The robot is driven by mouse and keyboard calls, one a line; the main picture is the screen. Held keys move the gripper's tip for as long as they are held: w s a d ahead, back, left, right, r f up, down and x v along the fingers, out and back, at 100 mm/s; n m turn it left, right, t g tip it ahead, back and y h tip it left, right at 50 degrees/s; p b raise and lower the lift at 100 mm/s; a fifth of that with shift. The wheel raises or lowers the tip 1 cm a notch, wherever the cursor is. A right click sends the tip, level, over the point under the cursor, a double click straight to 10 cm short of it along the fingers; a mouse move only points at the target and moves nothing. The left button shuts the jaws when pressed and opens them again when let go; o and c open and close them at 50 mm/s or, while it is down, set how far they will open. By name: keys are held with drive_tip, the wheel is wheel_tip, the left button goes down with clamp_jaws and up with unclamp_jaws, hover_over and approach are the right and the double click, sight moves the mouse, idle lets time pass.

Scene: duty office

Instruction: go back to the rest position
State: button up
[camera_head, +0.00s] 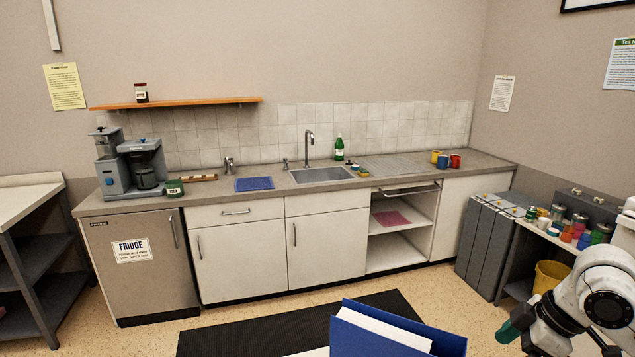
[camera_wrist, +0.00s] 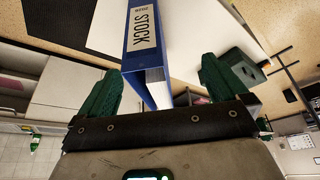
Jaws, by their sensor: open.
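My gripper (camera_wrist: 161,85) is open in the wrist view, with its two green fingers wide apart and nothing held. A blue binder (camera_wrist: 141,58) labelled STOCK shows in the gap between them, with clear space on both sides; how far it lies beyond the fingertips I cannot tell. In the head view the blue binder (camera_head: 450,343) stands at the bottom centre with white paper in it. My white arm is at the lower right there, and a green finger of my gripper (camera_head: 516,322) shows right of the binder. The rest is cut off by the frame.
A white surface (camera_wrist: 195,30) lies around the binder. A dark object (camera_wrist: 243,68) lies on it to the right. Ahead is a counter (camera_head: 300,188) with a sink, coffee machine and mugs. A shelf with several jars (camera_head: 580,222) and a yellow bin (camera_head: 550,275) stand near my arm.

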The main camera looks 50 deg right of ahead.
drive_tip(key=s+a+f+m+g+b, duration=0.1)
drive_tip(key=a+f+m, duration=0.1)
drive_tip(key=a+f, duration=0.65)
drive_tip(key=s+a+f+m+g+b, duration=0.1)
drive_tip(key=s+a+f+g+b, duration=0.15)
drive_tip(key=f, duration=1.05)
drive_tip(key=w+a+f+b, duration=0.1)
drive_tip(key=w+a+f, duration=0.1)
drive_tip(key=w+a, duration=0.2)
drive_tip(key=w+a+f+h, duration=0.1)
drive_tip(key=w+a+f, duration=0.2)
drive_tip(key=a, duration=0.7)
drive_tip(key=shift+w+f+b, duration=0.15)
drive_tip(key=shift+w+b, duration=0.2)
drive_tip(key=shift+w, duration=0.25)
drive_tip(key=shift+a, duration=0.1)
